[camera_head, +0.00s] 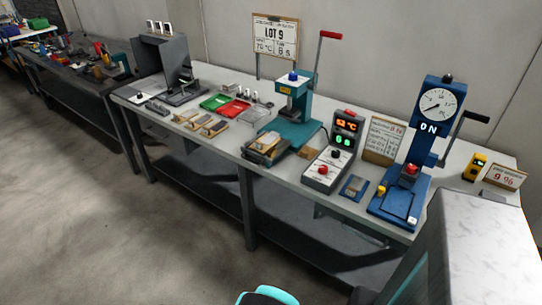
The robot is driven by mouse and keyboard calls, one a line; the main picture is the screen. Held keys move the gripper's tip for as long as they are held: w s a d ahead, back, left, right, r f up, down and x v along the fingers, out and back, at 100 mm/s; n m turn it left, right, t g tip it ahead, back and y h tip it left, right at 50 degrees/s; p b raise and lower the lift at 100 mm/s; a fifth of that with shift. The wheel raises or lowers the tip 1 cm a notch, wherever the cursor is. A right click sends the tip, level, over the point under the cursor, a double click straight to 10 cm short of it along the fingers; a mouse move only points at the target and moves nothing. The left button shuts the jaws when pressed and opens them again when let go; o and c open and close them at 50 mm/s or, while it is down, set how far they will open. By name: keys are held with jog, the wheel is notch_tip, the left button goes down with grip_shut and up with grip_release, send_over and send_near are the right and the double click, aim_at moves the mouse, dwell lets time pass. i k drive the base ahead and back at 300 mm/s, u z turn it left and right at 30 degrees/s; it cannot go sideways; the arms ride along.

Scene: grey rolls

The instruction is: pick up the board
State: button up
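Several board-like things show, and I cannot tell which one is the task's board. A small dark blue plate with a tan patch (353,187) lies flat on the long grey workbench (232,150), between the control box and the blue lever press. Small flat tan and grey pieces (201,122) lie side by side further left on the bench. A tan sign board with writing (383,140) stands upright behind the blue plate. The "LOT 9" sign board (276,36) stands at the back. My gripper is not in view.
A blue lever press with a dial (435,112) and a teal press (292,108) stand on the bench. A control box with red digits (334,156) is between them. Red (235,109) and green (214,102) trays lie further left. The floor (110,230) in front is clear.

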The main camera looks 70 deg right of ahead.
aim_at(262, 145)
jog(key=u, duration=0.45)
jog(key=k, duration=0.15)
jog(key=z, duration=2.55)
jog(key=k, duration=0.95)
jog(key=u, duration=0.15)
jog(key=i, duration=0.65)
